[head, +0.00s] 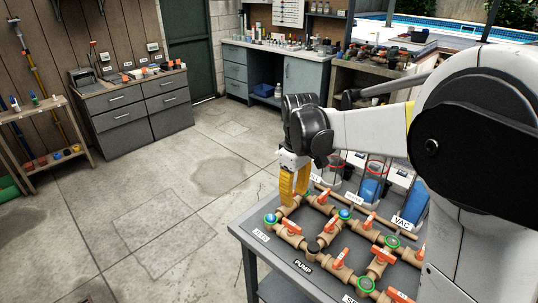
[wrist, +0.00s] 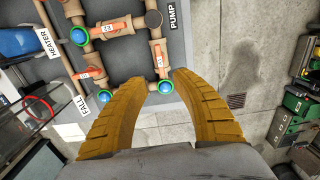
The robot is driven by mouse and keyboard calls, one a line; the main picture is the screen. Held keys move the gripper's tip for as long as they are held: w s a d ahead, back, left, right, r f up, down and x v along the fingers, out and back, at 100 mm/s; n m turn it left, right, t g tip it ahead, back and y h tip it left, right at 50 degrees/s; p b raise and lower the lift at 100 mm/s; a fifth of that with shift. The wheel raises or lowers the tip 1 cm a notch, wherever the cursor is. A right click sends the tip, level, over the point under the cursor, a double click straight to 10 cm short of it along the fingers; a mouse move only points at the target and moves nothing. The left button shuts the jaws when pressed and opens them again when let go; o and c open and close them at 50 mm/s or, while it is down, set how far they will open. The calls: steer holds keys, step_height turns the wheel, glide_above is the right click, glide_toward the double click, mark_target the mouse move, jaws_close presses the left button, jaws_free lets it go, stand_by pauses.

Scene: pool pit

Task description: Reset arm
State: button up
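My gripper (head: 294,184) hangs at the end of my bent arm, over the far left corner of the pipe bench. In the wrist view its two yellow ribbed fingers (wrist: 162,100) are spread with a gap between them. Nothing is held in that gap. Below and beyond the fingertips is a blue-capped fitting (wrist: 165,87) at the bench corner. In the head view, the arm covers part of the bench's right side.
The grey bench (head: 262,252) carries brown pipes with orange-handled valves (head: 291,227). Labels PUMP and VAC stand on it. Drawers (head: 137,114) and a workbench (head: 303,78) line the far walls. The concrete floor (head: 150,215) to the left is open.

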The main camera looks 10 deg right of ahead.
steer(key=s+r+m+t, duration=0.2)
steer(key=s+m+t, duration=0.1)
steer(key=s, duration=0.7)
steer(key=s+r+m+t, duration=0.2)
steer(key=s+m+t, duration=0.2)
steer(key=s, duration=0.5)
steer(key=shift+s+d+r, duration=0.15)
steer(key=shift+s+d, duration=0.05)
steer(key=shift+s, duration=0.15)
